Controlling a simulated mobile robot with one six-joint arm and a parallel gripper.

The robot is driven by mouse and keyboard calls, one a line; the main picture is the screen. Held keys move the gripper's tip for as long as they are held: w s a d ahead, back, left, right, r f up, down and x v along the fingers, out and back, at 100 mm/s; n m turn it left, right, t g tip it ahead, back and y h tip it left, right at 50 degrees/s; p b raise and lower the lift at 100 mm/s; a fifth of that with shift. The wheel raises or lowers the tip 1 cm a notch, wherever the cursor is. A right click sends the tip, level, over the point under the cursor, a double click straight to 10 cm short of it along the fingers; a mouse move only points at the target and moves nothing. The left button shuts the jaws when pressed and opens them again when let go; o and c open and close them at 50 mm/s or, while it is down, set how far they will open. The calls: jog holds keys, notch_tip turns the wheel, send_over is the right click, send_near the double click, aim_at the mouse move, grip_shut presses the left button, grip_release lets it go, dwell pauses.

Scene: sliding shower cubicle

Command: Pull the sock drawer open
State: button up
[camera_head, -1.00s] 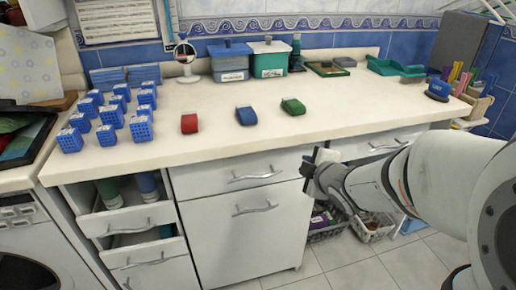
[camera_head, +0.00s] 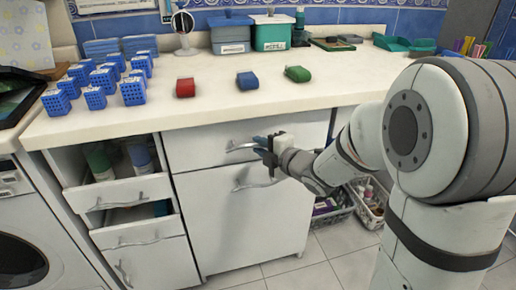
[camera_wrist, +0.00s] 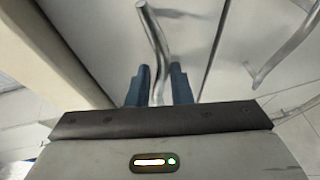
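The white drawer under the counter (camera_head: 200,147), at the top of the middle cabinet, appears flush with its front. Its curved metal handle (camera_head: 240,146) also shows in the wrist view (camera_wrist: 155,40). My gripper (camera_head: 264,148) is at the right end of this handle. In the wrist view my gripper's two blue fingers (camera_wrist: 159,80) stand close on either side of the bar. I cannot tell whether they press on it. No label shows which drawer holds socks.
Below is a larger white front (camera_head: 235,225) with its own handle. Left is an open-sided drawer stack (camera_head: 115,195) holding rolled items. The counter (camera_head: 200,115) carries blue baskets (camera_head: 95,85) and red, blue and green items. Wire baskets (camera_head: 370,205) stand on the floor to the right.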

jog(key=shift+w+a, duration=0.2)
jog(key=shift+w, duration=0.05)
grip_shut()
